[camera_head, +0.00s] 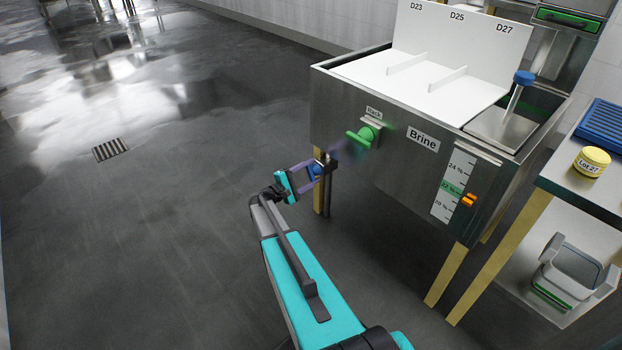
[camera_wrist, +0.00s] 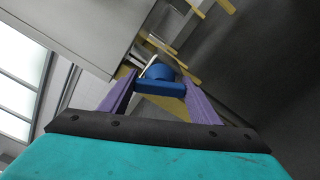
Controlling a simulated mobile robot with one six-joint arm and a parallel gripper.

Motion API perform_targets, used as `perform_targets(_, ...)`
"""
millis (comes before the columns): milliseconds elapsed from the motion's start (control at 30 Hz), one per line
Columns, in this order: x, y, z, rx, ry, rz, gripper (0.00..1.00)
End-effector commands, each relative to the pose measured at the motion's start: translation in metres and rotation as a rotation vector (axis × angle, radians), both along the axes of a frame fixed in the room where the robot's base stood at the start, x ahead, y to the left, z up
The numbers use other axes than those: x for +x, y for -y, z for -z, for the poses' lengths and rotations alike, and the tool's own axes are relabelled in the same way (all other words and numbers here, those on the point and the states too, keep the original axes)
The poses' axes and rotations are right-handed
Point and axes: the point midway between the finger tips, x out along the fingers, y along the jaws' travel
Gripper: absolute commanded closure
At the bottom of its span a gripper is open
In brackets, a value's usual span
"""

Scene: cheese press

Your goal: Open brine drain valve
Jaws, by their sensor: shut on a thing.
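A blue valve handle (camera_head: 317,169) sits on a dark upright post at the left end of the steel brine tank (camera_head: 345,170). I take it for the drain valve, though no label on it can be read. My gripper (camera_head: 310,173) reaches it from the left with purple fingers shut on the handle. In the wrist view, the blue handle (camera_wrist: 160,86) lies crosswise between the two fingers of my gripper (camera_wrist: 160,92), with a rounded blue part behind it. How far the valve is turned cannot be told.
A green T-shaped handle (camera_head: 362,137) juts from the tank front above the valve. An orange marker (camera_head: 469,200) sits by the level scale (camera_head: 453,186). Yellow legs carry the tank. A side table with a yellow-lidded jar (camera_head: 592,161) stands right. The floor at left is clear, with a grate (camera_head: 110,149).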

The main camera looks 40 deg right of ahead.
Motion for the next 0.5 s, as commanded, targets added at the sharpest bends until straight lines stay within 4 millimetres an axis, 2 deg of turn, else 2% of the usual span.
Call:
perform_targets(33, -0.0014, -0.0013, 0.0050, -0.003, 0.046, 0.001, 0.66)
perform_targets(500, -0.0014, -0.0016, 0.0043, -0.029, 0.405, 0.002, 0.66)
